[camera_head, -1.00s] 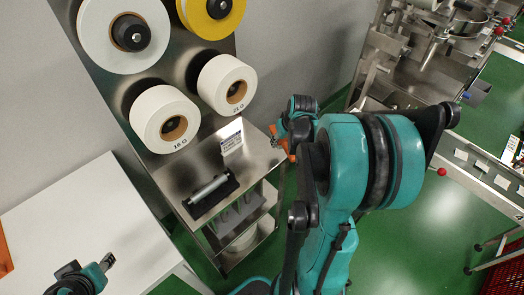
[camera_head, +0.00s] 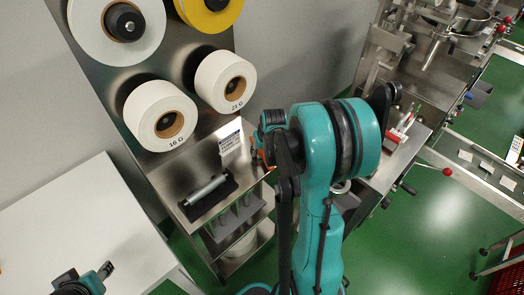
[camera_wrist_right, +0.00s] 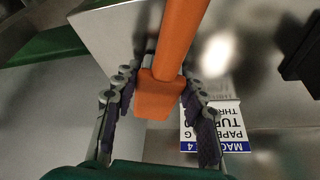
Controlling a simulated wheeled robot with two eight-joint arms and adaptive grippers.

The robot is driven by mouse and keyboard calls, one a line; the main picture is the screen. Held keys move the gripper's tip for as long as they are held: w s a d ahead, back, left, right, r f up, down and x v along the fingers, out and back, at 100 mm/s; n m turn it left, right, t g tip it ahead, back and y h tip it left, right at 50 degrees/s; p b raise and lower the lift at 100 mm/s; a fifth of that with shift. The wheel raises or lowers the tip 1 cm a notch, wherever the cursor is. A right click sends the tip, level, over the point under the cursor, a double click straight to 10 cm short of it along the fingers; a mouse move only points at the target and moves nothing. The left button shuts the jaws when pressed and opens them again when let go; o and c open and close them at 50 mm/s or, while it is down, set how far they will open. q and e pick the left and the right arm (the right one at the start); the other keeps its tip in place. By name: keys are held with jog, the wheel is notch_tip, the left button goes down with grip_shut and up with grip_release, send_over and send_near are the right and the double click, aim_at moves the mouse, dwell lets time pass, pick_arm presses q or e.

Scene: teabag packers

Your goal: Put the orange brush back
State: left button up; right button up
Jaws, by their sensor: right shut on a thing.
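The orange brush (camera_wrist_right: 183,35) shows in the right wrist view as a long handle with a thick block end. My right gripper (camera_wrist_right: 160,88) is shut on that block, with a dark-padded finger on each side. The brush's far end runs out of the top of the view. In the head view only a bit of orange (camera_head: 261,156) shows beside the steel rack's shelf; my right arm hides most of the gripper. My left gripper (camera_head: 104,270) is partly in view at the bottom left, over the white table, and its opening is unclear.
The steel rack (camera_head: 187,177) carries white and yellow reels, a black holder with a metal roller (camera_head: 207,188) and a label card (camera_head: 230,143). A white table (camera_head: 95,215) is at left. Steel machinery (camera_head: 440,75) stands at right. Green floor lies between.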

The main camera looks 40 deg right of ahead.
jog(key=shift+f, duration=0.1)
jog(key=o, duration=1.2)
jog(key=shift+f, duration=0.1)
